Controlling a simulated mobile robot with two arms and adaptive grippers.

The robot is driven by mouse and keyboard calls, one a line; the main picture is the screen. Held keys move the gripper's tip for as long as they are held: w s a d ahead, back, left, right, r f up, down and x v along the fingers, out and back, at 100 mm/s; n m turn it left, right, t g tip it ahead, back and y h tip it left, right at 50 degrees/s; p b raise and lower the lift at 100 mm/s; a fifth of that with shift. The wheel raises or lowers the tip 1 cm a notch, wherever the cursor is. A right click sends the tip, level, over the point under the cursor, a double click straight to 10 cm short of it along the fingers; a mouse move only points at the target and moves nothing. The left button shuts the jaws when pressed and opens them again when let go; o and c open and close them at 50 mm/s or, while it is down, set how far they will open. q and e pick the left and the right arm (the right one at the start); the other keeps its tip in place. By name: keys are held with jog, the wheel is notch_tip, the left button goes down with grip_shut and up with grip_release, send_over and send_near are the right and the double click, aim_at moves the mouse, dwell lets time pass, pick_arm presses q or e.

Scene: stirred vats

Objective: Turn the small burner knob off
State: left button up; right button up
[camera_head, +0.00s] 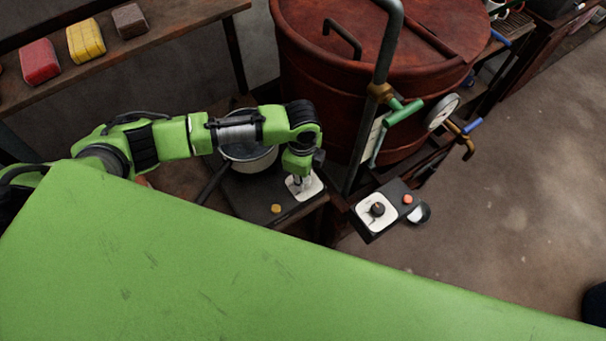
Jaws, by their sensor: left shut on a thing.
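The small burner (250,203) is a dark box with a pot (256,160) on it, in the middle of the head view. A white dial plate (314,188) sits at its right end. My left gripper (299,186) points down onto this plate and is shut on the small burner knob, which its fingers and wrist hide. The knob's pointer direction cannot be seen. My right gripper is not in view.
A second control box (370,226) to the right bears a dark knob (377,209) on a white plate and an orange button (407,199). A large red-brown vat (330,100) with pipe and green valve handle (404,112) stands behind. Floor at right is clear.

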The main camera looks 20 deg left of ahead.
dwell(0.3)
pick_arm(q)
jog(key=o, duration=1.1)
jog(key=r, duration=1.2)
jog(key=shift+s, duration=0.2)
jog(key=shift+s, duration=0.1)
